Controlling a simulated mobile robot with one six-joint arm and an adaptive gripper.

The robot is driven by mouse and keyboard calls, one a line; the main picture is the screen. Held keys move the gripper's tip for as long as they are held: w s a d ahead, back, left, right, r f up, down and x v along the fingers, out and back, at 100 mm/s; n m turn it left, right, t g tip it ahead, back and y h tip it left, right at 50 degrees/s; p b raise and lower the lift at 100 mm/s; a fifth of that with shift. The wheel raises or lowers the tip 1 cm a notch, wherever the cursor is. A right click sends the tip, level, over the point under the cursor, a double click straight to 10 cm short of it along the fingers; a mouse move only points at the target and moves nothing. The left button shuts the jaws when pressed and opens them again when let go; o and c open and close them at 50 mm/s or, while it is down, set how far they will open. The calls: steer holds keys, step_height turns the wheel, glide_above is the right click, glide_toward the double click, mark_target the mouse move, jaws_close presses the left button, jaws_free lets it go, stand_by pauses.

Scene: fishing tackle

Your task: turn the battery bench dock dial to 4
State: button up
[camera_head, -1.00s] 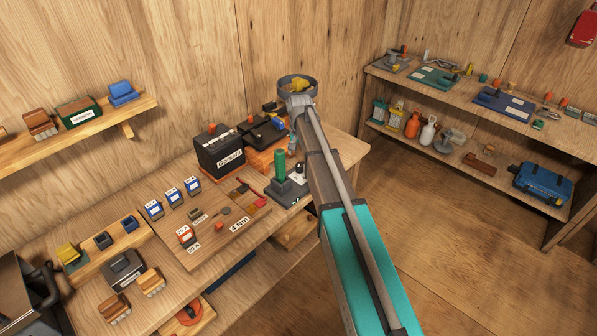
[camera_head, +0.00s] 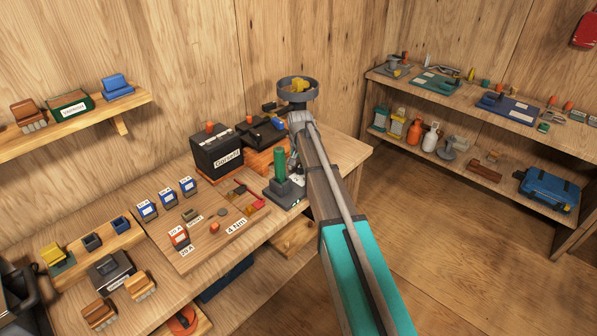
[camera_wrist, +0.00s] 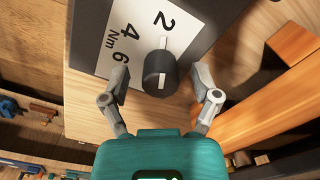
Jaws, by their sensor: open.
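In the wrist view a black round dial (camera_wrist: 158,76) with a white pointer line stands on a dark panel with a white scale plate (camera_wrist: 104,55) marked 2, 4, 6 and Nm. The pointer line runs up toward the 2. My gripper (camera_wrist: 163,84) is open, with one finger to the left of the dial and one to the right; a gap shows on each side. I cannot tell whether the fingertips reach down to the dial's height. In the head view my arm extends over the bench, and I cannot make out the gripper or the dial there.
The bench holds a black battery box (camera_head: 218,155), a grey device with a green handle (camera_head: 280,165), and a wooden board (camera_head: 190,258). In the wrist view a wooden bar (camera_wrist: 270,100) lies right of the panel. Shelves (camera_head: 560,135) stand at right; open floor lies before them.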

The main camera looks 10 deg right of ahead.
steer(key=shift+f, duration=0.1)
stand_by(0.3)
steer(key=c, duration=1.1)
steer(key=shift+a, duration=0.3)
steer(key=shift+d, duration=0.25)
steer(key=shift+n, duration=1.1)
steer(key=n, duration=0.6)
steer(key=shift+n, duration=0.4)
